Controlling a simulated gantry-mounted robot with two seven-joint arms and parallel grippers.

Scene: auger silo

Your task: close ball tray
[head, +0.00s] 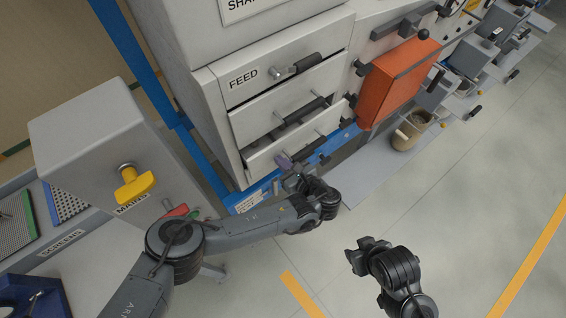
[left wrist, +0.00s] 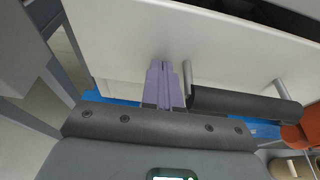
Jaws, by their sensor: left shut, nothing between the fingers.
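A grey cabinet in the head view has a stack of drawers. The lowest drawer (head: 262,164) stands out a little, with a dark gap above its front; no readable name shows on it. Its pale front (left wrist: 130,40) and dark bar handle (left wrist: 245,104) fill much of the left wrist view. My left gripper (head: 284,160) is shut and empty, its purple fingertips (left wrist: 165,68) at the drawer front, left of the handle; whether they touch cannot be told. My right gripper (head: 358,252) is low over the floor, away from the cabinet; its fingers are unclear.
The FEED drawer (head: 243,80) and a middle drawer (head: 258,118) sit above. An orange box (head: 395,85) is mounted to the right, with a bucket (head: 410,132) below it. A grey box with a yellow handle (head: 134,184) stands left. The floor at right is clear.

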